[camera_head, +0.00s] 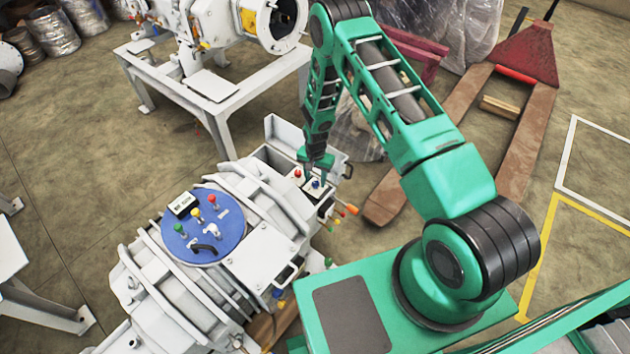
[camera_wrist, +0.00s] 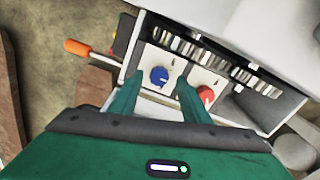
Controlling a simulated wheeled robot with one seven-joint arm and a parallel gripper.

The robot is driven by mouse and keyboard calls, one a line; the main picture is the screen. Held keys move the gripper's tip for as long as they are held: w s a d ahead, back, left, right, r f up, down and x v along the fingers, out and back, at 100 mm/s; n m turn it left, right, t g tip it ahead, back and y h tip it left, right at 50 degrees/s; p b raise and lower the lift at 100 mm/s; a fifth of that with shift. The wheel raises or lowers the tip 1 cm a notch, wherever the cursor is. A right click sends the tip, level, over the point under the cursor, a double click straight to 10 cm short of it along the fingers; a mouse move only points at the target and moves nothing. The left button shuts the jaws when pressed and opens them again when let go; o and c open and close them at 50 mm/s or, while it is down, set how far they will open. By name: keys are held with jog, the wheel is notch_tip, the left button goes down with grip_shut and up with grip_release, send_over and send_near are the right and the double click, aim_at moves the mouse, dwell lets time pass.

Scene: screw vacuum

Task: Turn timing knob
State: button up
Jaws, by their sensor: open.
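A blue knob (camera_wrist: 160,75) sits on a white plate in an open control box (camera_head: 268,155) on the white machine. It also shows in the head view (camera_head: 316,184). A red knob (camera_wrist: 206,93) sits on a neighbouring plate and shows in the head view (camera_head: 297,174). No readable label tells which is the timing knob. My gripper (camera_wrist: 157,90) is open and empty, pointing down at the box. In the wrist view the blue knob lies between the fingertips, and the red knob is right of the right finger. I cannot tell whether the fingers touch the blue knob.
An orange-handled tool (camera_wrist: 78,47) sticks out beside the box, also in the head view (camera_head: 351,209). The raised box lid (camera_head: 291,138) stands behind. A round blue panel (camera_head: 200,230) with coloured knobs is on the machine. A red pallet jack (camera_head: 525,110) stands on the floor at right.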

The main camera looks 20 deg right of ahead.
jog(key=shift+f, duration=0.35)
jog(key=shift+c, duration=0.6)
jog(key=c, duration=0.9)
jog(key=n, duration=0.5)
jog(key=shift+w+a, duration=0.1)
jog(key=shift+a, duration=0.1)
jog(key=n, duration=0.6)
jog(key=shift+r+n, duration=0.1)
jog(key=shift+n, duration=0.2)
jog(key=shift+w, duration=0.1)
